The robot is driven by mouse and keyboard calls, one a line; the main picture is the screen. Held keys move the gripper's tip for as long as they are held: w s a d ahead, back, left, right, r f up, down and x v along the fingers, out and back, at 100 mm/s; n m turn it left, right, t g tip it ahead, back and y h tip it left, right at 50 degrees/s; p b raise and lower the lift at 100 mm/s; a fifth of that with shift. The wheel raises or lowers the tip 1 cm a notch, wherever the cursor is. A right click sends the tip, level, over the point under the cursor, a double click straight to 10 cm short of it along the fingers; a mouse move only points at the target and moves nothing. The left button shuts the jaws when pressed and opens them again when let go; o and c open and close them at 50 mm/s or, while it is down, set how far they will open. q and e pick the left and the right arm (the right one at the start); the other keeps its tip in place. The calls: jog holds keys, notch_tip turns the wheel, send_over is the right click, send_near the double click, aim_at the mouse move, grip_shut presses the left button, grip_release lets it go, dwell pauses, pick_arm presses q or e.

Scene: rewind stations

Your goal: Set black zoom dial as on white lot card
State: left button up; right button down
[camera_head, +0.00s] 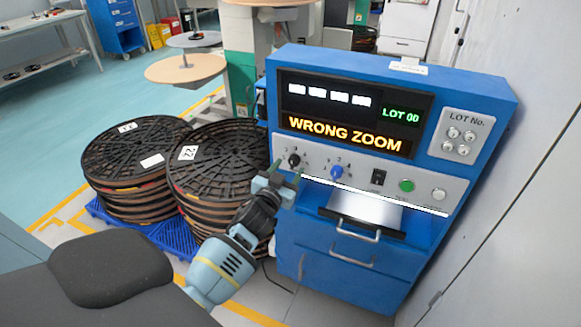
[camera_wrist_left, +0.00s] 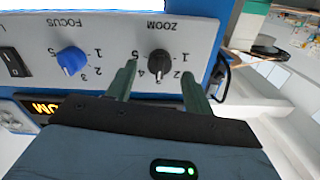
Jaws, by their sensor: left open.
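The black zoom dial (camera_head: 294,160) is at the left of the panel on the blue console. In the left wrist view the dial (camera_wrist_left: 160,62) appears upside down under the word ZOOM, with a scale from 1 to 5. Its pointer seems to face near 3, but is too small to be sure. My left gripper (camera_head: 281,181) is open, its fingers (camera_wrist_left: 158,78) on either side of the dial and not visibly touching it.
The console display (camera_head: 345,137) reads WRONG ZOOM and LOT 00. A blue FOCUS dial (camera_head: 336,172) sits right of the black one, then a black switch (camera_head: 378,177) and a green button (camera_head: 406,186). Stacked black reels (camera_head: 212,160) stand close left of the console.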

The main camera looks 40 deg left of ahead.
pick_arm(q)
jog(key=shift+x, duration=1.15)
jog(key=shift+d, duration=0.1)
jog(key=shift+c, duration=0.4)
jog(key=c, duration=0.9)
jog(key=shift+m, duration=0.4)
jog(key=m, duration=0.4)
jog(key=shift+m, duration=0.3)
jog(key=shift+f+m, duration=0.1)
jog(key=shift+m, duration=2.1)
